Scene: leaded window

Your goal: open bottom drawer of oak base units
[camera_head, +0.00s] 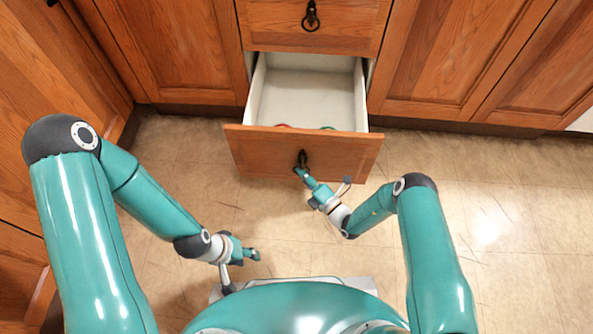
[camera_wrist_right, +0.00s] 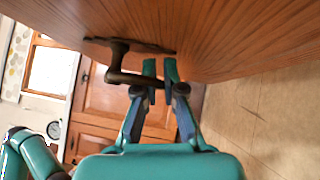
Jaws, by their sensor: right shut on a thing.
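The bottom drawer (camera_head: 265,152) of the oak base units (camera_head: 440,55) stands well out from the cabinet, with its pale inside in view. Its dark metal handle (camera_head: 302,158) is at the middle of the front. My right gripper (camera_head: 300,170) is at that handle. In the right wrist view the fingers of my right gripper (camera_wrist_right: 161,75) are shut on the end of the dark handle (camera_wrist_right: 125,75), close to the wooden front. My left gripper (camera_head: 256,255) is low on the left, away from the drawer; its finger opening is too small to tell.
A closed drawer with a dark ring pull (camera_head: 311,16) is above. Cabinet doors (camera_head: 172,50) stand shut on both sides. Small red (camera_head: 283,126) and green (camera_head: 328,128) things show partly behind the drawer front. The tiled floor (camera_head: 500,200) is clear on the right.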

